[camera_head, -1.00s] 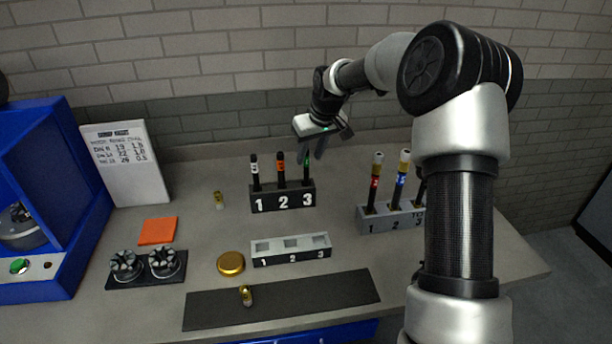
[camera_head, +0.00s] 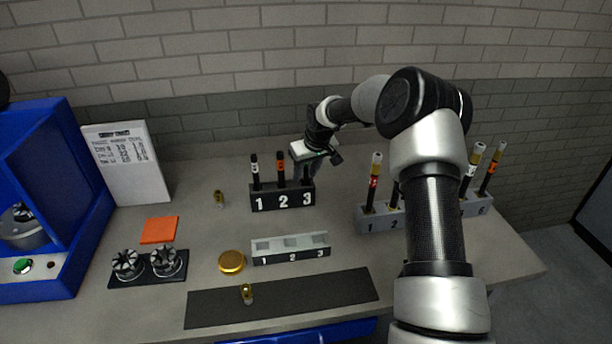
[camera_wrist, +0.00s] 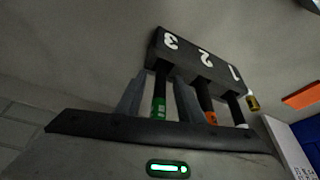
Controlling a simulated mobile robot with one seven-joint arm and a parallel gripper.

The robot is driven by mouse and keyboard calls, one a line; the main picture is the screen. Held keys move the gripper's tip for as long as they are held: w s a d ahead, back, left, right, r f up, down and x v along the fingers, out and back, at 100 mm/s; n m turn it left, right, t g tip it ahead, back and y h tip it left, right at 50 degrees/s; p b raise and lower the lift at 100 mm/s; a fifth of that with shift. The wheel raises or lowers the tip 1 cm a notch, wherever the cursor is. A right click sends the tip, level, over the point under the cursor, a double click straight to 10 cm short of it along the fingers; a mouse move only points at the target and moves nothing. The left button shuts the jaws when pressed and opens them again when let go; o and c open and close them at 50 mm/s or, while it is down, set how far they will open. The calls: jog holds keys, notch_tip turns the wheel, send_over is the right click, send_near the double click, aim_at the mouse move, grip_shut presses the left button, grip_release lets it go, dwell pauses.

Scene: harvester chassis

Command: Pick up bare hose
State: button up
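Three bare black hoses stand upright in a black numbered rack (camera_head: 283,201): one with a white band (camera_head: 255,172) in slot 1, one with an orange band (camera_head: 280,168) in slot 2, and a green-banded hose (camera_wrist: 160,102) in slot 3. My gripper (camera_head: 308,168) is pointed down over slot 3. In the wrist view its two grey fingers (camera_wrist: 157,98) stand on either side of the green-banded hose, with a visible gap on each side. The gripper is open. In the head view my gripper largely hides this hose.
A grey rack (camera_head: 376,222) at right holds several hoses with brass ends, partly behind my arm. A low numbered block (camera_head: 291,257), a gold disc (camera_head: 232,262) and a dark mat (camera_head: 320,293) lie in front. A small brass fitting (camera_head: 219,198) stands left of the black rack.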

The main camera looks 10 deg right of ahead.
grip_shut()
